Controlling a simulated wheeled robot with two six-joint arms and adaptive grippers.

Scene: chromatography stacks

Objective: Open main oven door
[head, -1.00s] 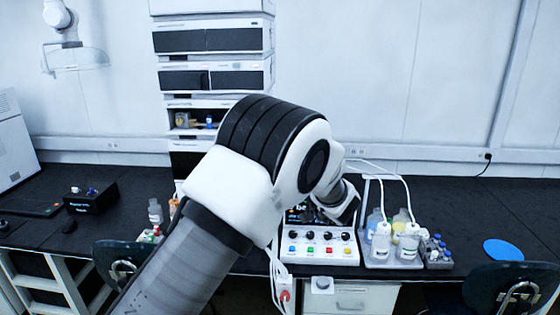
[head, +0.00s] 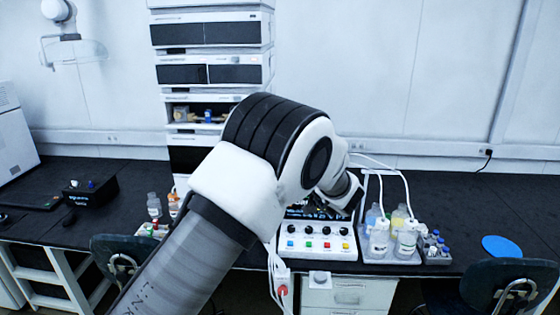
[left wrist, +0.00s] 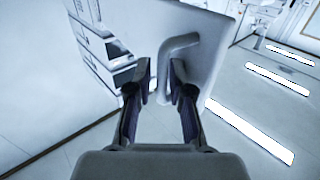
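A white door-like panel (left wrist: 215,70) fills the upper middle of the left wrist view. It carries a pale, bent bar handle (left wrist: 181,42). My left gripper (left wrist: 161,72) has its two dark fingers apart, one on each side of the handle's lower length. I cannot tell whether either finger touches it. In the head view, my left arm crosses the middle and hides the lower part of the instrument stack (head: 213,32); the panel's handle cannot be seen there. My right gripper is in neither view.
A white control box with coloured buttons (head: 318,254) stands at the bench's front edge. Bottles in a tray (head: 390,258) and a rack of small vials (head: 436,257) stand to its right. The black bench (head: 455,205) is clear behind the blue disc (head: 502,246).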

